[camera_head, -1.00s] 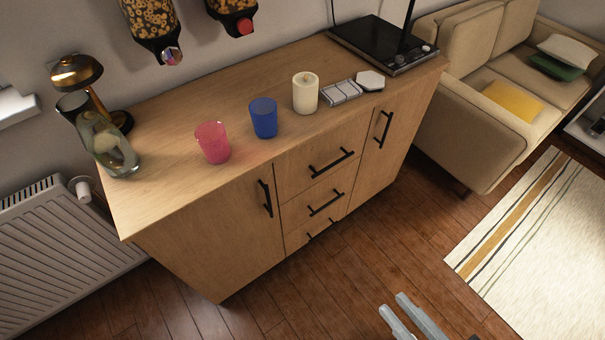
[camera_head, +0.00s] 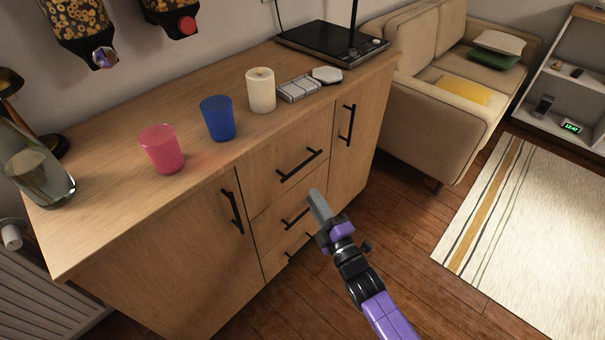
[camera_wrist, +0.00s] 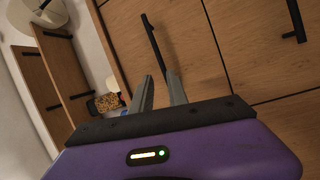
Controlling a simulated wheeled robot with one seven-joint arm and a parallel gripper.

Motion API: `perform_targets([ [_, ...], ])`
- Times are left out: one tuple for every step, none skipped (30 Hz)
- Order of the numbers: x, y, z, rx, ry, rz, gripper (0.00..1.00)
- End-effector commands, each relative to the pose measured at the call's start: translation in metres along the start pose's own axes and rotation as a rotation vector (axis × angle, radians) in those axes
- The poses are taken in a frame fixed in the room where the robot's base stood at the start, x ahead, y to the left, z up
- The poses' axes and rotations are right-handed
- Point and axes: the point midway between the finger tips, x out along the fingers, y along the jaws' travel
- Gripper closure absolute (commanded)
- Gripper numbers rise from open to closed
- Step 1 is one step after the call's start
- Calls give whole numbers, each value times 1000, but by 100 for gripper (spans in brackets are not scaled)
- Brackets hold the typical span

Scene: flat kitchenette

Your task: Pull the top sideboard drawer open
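The wooden sideboard (camera_head: 160,235) has a column of drawers with black bar handles. The top drawer (camera_head: 275,165) is shut, and its handle (camera_head: 300,166) is in clear view. My gripper (camera_head: 318,203) is in front of the drawers, just below and right of the top handle and overlapping the middle drawer in the picture. In the wrist view my gripper (camera_wrist: 160,82) has its two fingers apart with nothing between them. A black bar handle (camera_wrist: 152,40) lies just beyond the fingertips there; I cannot tell which drawer it belongs to.
On the sideboard top stand a pink cup (camera_head: 161,149), a blue cup (camera_head: 218,118), a candle (camera_head: 261,90) and a glass vase (camera_head: 36,170). A black hob (camera_head: 330,42) is at the far end. A sofa (camera_head: 440,130) stands at right. The floor in front is clear.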

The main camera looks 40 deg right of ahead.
Motion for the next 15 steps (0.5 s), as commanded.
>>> perform_targets([
  [16,-4,8,-42,-9,18,80],
  [22,-5,12,-64,-13,24,80],
  [29,-4,15,-89,-17,33,80],
  [33,-5,18,-105,-21,36,80],
  [37,-4,19,-117,-23,41,80],
  [41,-4,21,-131,-25,44,80],
  [44,-4,22,-138,-26,46,80],
  [46,-4,22,-142,-26,48,80],
  [50,-3,22,-146,-27,49,80],
  [53,-2,22,-147,-27,49,80],
  [56,-2,22,-147,-27,50,80],
  [62,-2,22,-147,-26,50,80],
  [66,-1,22,-147,-26,50,80],
  [70,-1,22,-147,-26,50,80],
  [77,0,22,-147,-26,51,80],
])
